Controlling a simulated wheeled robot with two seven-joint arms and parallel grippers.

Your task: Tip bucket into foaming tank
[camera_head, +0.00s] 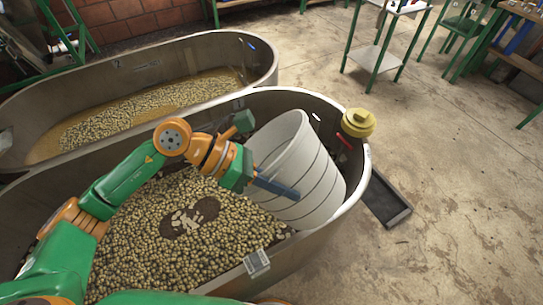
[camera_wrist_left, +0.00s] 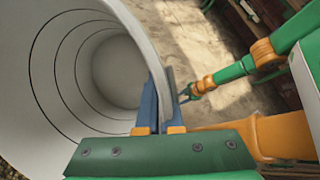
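A large pale grey bucket (camera_head: 298,155) with dark ring lines stands tilted at the right end of the near tank (camera_head: 352,215), over the beans. My left gripper (camera_head: 280,189) is at its rim. In the left wrist view the fingers (camera_wrist_left: 157,108) close on the bucket (camera_wrist_left: 75,60) wall, one on each side. The bucket's inside looks empty there. The near tank holds brown beans with a dark patch and pale pieces. The far tank (camera_head: 262,62) holds beans in tan liquid. I cannot tell foam clearly in either. My right gripper (camera_wrist_left: 187,95) shows small in the wrist view.
A yellow knob-like part (camera_head: 358,122) sits by the near tank's right rim. A dark tray (camera_head: 388,200) lies on the floor beside it. A green-legged metal table (camera_head: 378,55) and wooden-topped bench (camera_head: 520,58) stand farther back.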

